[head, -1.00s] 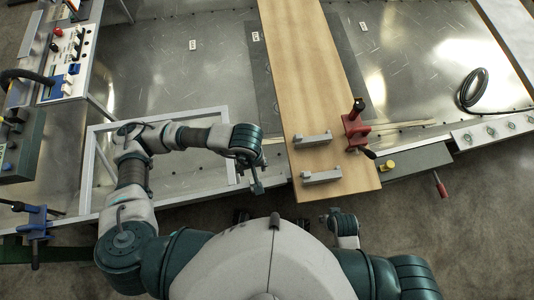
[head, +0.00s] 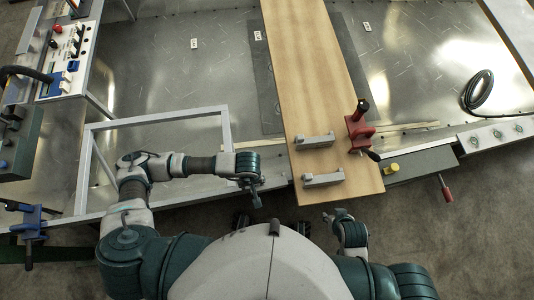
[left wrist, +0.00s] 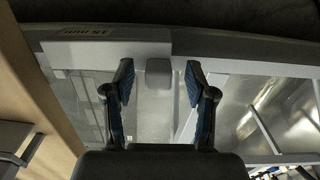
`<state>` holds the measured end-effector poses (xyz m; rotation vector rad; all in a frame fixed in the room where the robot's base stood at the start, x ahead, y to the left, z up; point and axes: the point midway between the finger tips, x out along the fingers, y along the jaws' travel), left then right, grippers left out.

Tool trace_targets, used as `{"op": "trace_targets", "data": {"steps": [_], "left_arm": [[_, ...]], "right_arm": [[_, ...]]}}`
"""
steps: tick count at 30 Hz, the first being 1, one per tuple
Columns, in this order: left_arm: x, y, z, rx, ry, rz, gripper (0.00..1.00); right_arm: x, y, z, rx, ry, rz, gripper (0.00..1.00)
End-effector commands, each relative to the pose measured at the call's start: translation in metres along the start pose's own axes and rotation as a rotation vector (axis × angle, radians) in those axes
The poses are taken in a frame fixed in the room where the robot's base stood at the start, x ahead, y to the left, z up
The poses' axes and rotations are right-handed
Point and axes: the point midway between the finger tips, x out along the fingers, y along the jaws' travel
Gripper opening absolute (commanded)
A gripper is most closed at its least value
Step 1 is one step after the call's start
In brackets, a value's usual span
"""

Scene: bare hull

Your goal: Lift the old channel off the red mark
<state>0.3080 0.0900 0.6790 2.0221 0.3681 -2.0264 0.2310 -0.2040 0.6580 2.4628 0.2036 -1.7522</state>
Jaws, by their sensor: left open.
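Two grey channel-like pieces lie on the wooden board: a far one (head: 314,140) and a near one (head: 322,179). I cannot tell which is the old channel, and no red mark shows. My left gripper (head: 254,193) is left of the board, near the bench's front edge. In the left wrist view it is open (left wrist: 160,90), its two fingers apart with nothing held. A small grey block (left wrist: 158,70) shows between and beyond the fingers. A channel-like piece (left wrist: 15,135) on the board is at the left of that view. My right gripper (head: 329,216) is below the board's near end; its jaws are unclear.
A red clamp (head: 358,125) stands at the right edge of the wooden board (head: 310,70). A metal frame (head: 155,118) lies around my left arm. A blue clamp (head: 30,225) is at the left edge. A coiled black cable (head: 478,92) lies right. Bare metal lies beyond.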

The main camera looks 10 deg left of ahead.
Motion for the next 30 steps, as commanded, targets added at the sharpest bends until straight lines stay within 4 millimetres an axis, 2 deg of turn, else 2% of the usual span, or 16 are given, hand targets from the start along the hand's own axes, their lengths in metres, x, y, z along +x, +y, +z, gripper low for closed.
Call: {"op": "trace_targets", "data": {"steps": [3,8,9,15,16,26,29,30], "left_arm": [[0.007,0.0,0.0,-0.001,0.001,-0.001,0.56],[0.006,0.0,0.0,0.0,0.001,0.0,0.56],[0.006,0.0,0.0,0.0,0.001,0.0,0.54],[0.006,0.0,0.0,0.0,0.001,0.0,0.04],[0.007,0.0,0.0,0.0,0.0,-0.001,0.0],[0.007,0.0,0.0,-0.001,-0.001,-0.002,0.0],[0.0,0.0,-0.001,0.0,0.0,0.0,0.0],[-0.006,0.001,-0.001,0.001,0.001,0.001,0.0]], "right_arm": [[0.002,-0.001,-0.005,-0.001,0.024,-0.002,0.4],[0.001,-0.001,-0.005,-0.001,0.026,-0.001,0.4],[0.001,-0.001,-0.005,-0.001,0.026,-0.001,0.4],[0.002,-0.001,-0.006,-0.001,0.025,-0.001,0.4],[0.002,0.0,-0.006,-0.001,0.025,-0.001,0.4],[0.002,0.0,-0.006,-0.001,0.026,-0.001,0.4],[0.0,0.0,-0.005,-0.001,0.015,0.0,0.4],[-0.001,0.0,0.002,0.0,-0.013,0.0,0.4]]}}
